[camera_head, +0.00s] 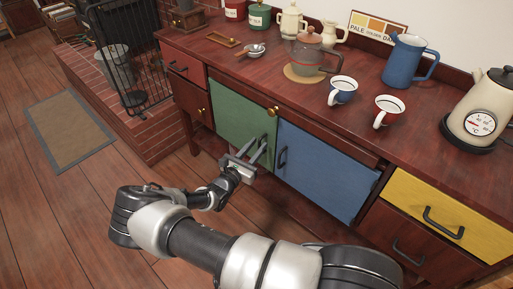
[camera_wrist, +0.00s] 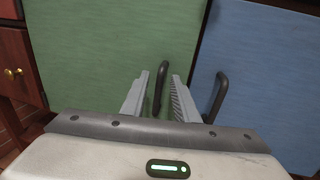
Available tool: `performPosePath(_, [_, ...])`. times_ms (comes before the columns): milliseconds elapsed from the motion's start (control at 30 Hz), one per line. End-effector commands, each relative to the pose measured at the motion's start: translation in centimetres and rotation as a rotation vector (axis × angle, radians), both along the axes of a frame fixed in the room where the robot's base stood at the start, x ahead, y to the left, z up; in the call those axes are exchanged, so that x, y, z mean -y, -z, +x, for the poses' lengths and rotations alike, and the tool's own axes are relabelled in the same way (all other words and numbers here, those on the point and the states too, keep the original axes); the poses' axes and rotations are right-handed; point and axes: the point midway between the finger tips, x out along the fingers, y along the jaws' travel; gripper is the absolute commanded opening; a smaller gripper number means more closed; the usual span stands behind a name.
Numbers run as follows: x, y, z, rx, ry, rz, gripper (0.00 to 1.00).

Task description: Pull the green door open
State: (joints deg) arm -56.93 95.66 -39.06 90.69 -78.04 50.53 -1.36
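The green door (camera_head: 240,117) is on the front of the wooden cabinet, left of the blue door, and looks shut. It fills much of the wrist view (camera_wrist: 105,45). Its dark upright handle (camera_wrist: 162,85) is near its right edge. My gripper (camera_head: 256,152) is in front of the lower right part of the door. In the wrist view, my gripper (camera_wrist: 161,77) is open, with one finger on each side of the handle. A gap shows beside the handle, and I cannot tell whether either finger touches it.
The blue door (camera_head: 322,165) and its dark handle (camera_wrist: 217,97) are close to the right of my gripper. A brick hearth (camera_head: 105,98) stands further left. Wooden floor lies open before the cabinet.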

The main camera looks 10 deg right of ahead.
Motion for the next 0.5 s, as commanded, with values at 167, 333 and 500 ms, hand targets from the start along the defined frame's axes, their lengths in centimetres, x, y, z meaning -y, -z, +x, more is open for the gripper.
performPosePath(167, [0.09,0.00,0.15,-0.001,-0.001,0.001,0.27])
performPosePath(333, [0.09,0.00,0.12,0.000,0.000,0.000,0.17])
performPosePath(500, [0.09,0.00,0.11,0.000,0.000,0.000,0.00])
